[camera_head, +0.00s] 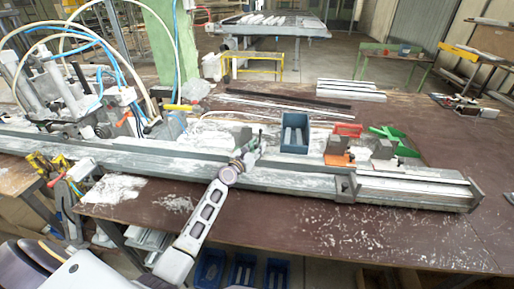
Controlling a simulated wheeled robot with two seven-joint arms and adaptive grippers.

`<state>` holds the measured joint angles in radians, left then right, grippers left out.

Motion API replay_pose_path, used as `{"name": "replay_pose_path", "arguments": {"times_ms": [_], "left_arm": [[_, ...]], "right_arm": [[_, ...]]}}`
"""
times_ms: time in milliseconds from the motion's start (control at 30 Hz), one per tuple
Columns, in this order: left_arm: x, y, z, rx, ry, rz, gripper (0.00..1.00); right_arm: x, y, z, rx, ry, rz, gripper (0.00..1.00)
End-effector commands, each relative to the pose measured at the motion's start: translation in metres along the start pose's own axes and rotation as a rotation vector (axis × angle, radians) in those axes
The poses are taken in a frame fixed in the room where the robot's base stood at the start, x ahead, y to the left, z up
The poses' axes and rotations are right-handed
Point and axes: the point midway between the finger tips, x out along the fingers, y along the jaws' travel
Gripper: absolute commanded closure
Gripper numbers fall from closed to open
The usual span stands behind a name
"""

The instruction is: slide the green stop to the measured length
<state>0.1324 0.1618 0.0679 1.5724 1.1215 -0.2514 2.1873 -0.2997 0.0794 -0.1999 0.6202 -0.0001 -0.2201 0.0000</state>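A long grey clamp rail (300,182) runs across the bench from the left to a raised end section (410,190) at the right. A bright green piece (404,149) sits behind the right part of the rail. I cannot tell whether it is the stop or a small bin. My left arm reaches up from the bottom left, and my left gripper (256,145) is over the middle of the rail, well left of the green piece. Its fingers are small and dark, and I cannot tell whether they are open or touching anything. My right gripper is out of view.
A blue bin (294,132), a red box (347,130) and an orange block (338,159) stand behind the rail. A machine with hoses (75,85) fills the left. White dust (115,188) lies on the bench (370,235). The front right is clear.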

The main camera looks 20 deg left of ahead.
Motion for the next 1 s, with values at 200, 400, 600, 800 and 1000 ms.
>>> {"name": "replay_pose_path", "arguments": {"times_ms": [200,400,600,800,1000], "left_arm": [[0.0008,0.0,0.0,0.0,0.0,0.0,0.7],[0.0007,0.0,-0.0001,0.0,0.0,0.0,0.83],[0.0006,0.0,-0.0002,0.0,0.0,0.0,1.0],[0.0004,0.0004,-0.0003,0.0,0.0,0.0,1.0],[-0.0033,0.0094,-0.0013,0.0,0.001,0.002,1.0]], "right_arm": [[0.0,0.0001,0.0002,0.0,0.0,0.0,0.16],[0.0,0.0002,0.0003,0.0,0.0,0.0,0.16],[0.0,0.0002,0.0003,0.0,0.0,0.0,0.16],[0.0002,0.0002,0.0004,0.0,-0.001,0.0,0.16],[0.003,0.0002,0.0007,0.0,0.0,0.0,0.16]]}}
